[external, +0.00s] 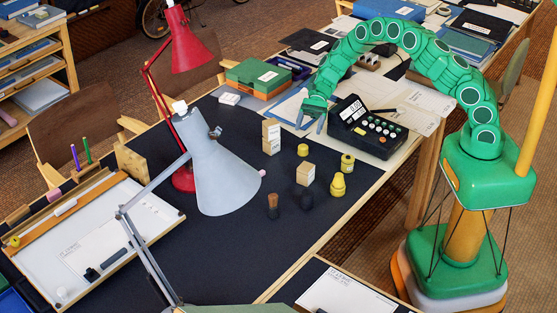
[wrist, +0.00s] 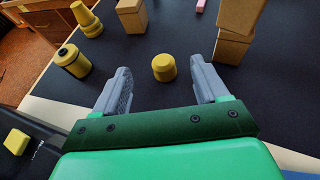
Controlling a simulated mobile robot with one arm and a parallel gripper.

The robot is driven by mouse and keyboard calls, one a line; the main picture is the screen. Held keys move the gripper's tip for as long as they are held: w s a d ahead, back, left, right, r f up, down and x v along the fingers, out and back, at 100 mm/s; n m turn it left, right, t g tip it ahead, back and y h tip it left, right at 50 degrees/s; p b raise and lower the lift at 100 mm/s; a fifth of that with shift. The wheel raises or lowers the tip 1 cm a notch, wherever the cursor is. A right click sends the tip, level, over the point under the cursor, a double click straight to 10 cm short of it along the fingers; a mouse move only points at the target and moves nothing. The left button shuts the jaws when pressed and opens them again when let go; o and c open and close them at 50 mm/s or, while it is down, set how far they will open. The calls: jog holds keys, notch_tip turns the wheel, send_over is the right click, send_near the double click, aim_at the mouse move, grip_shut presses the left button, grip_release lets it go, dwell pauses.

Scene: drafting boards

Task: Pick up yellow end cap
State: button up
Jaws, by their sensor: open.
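The yellow end cap (wrist: 163,67) is a small, short round piece on the dark table mat. In the wrist view it appears between the two grey fingers of my gripper (wrist: 159,69), level with their tips in the picture. The fingers are apart and do not touch it. In the external view the cap (external: 302,150) is small, on the mat just in front of my gripper (external: 311,122), which points down above the table beside the black control box. The gap in height between fingers and cap is hard to judge.
A yellow cylinder with a black top (wrist: 72,61), a stepped yellow piece (wrist: 86,20), a cardboard box (wrist: 132,15) and stacked boxes (wrist: 232,46) stand around the cap. The black control box (external: 367,128) is right of my gripper. Two lamps (external: 218,170) stand farther left.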

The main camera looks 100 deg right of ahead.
aim_at(303, 146)
jog(key=f, duration=0.2)
jog(key=a+f, duration=0.1)
jog(key=shift+w+a, duration=0.1)
jog(key=shift+w, duration=0.15)
jog(key=shift+x, duration=3.1)
jog(key=c, duration=1.1)
